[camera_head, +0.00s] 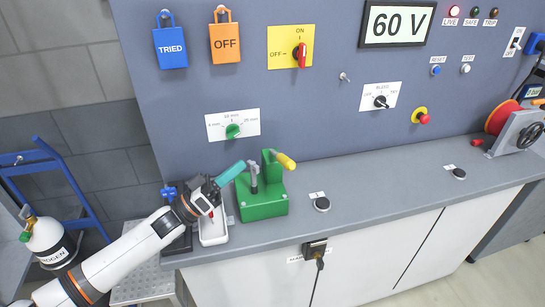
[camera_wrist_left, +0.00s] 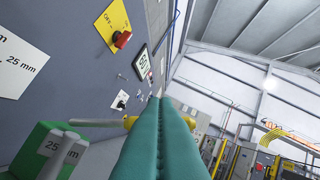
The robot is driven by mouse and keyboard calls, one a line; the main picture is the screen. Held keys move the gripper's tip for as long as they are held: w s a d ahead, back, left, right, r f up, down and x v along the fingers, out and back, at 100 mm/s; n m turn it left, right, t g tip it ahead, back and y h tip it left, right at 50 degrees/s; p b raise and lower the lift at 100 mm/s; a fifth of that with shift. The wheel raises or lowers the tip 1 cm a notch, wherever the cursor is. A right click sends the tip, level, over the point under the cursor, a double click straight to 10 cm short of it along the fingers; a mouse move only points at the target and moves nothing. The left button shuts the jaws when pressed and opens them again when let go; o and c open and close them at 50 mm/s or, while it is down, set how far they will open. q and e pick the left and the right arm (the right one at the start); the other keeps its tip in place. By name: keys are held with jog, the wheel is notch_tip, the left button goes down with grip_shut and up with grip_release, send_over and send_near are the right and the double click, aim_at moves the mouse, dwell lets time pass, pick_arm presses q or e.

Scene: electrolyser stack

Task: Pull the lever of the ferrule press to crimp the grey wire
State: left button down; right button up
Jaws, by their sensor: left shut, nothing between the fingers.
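The green ferrule press (camera_head: 263,205) stands on the grey bench. Its lever ends in a yellow handle (camera_head: 286,161) that points right and slightly down. My left gripper (camera_head: 231,173) has teal fingers, shut together and empty, up and to the left of the press. The fingers (camera_wrist_left: 164,112) also fill the lower middle of the left wrist view. I cannot tell whether they touch the lever. No grey wire can be made out. My right gripper is out of view.
A white tray (camera_head: 212,237) with a small red item lies left of the press, under my left wrist. A black round button (camera_head: 322,204) sits on the bench to the right. The upright panel (camera_head: 330,130) with knobs rises behind. Bench surface right of the press is mostly clear.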

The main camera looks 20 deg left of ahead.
aim_at(280, 157)
pick_arm(q)
jog(key=shift+s+r, duration=0.1)
jog(key=shift+r, duration=0.15)
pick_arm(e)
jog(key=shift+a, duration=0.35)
